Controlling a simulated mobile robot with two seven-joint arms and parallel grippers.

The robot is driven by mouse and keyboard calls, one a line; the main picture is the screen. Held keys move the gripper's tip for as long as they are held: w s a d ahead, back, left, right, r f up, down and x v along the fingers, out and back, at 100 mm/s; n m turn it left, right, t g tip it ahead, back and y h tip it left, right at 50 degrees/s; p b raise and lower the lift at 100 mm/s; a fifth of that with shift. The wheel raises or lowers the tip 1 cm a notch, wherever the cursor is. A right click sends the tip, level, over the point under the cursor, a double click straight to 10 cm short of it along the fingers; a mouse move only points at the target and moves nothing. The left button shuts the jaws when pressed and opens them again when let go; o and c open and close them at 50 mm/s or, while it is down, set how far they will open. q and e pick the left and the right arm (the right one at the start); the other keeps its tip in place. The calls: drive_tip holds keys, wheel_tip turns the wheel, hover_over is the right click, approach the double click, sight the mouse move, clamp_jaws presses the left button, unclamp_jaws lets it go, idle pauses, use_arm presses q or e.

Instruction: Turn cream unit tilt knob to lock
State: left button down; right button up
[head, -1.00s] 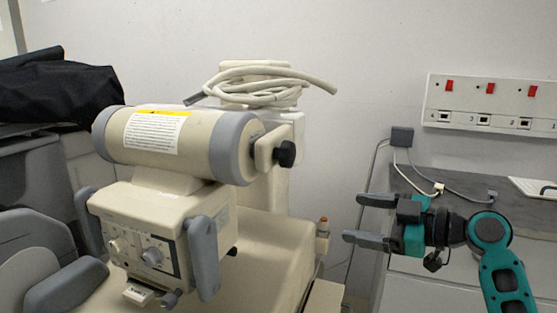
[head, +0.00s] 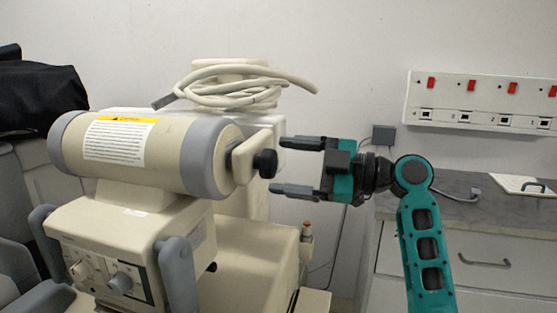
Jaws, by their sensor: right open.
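The cream unit (head: 140,225) stands at the left and centre of the head view, with a cream cylinder (head: 165,150) with grey end bands on top. The black tilt knob (head: 265,163) sticks out from a cream bracket (head: 243,158) at the cylinder's right end. My right gripper (head: 288,166) is open and empty, fingers pointing left. Its fingertips are just right of the knob, one higher and one lower in the picture; I cannot tell whether they overlap it in depth. My left gripper is not in view.
A coiled cable (head: 235,88) lies on top of the unit behind the cylinder. Grey handles (head: 177,275) flank the control box. A grey-topped counter (head: 480,210) with drawers stands at the right, below a wall socket panel (head: 480,103). A black cover (head: 40,95) lies at far left.

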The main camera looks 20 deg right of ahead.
drive_tip(key=shift+x, duration=0.95)
drive_tip(key=shift+w+a, duration=0.1)
drive_tip(key=shift+w, duration=0.05)
drive_tip(key=c, duration=1)
drive_tip(key=shift+c, duration=0.2)
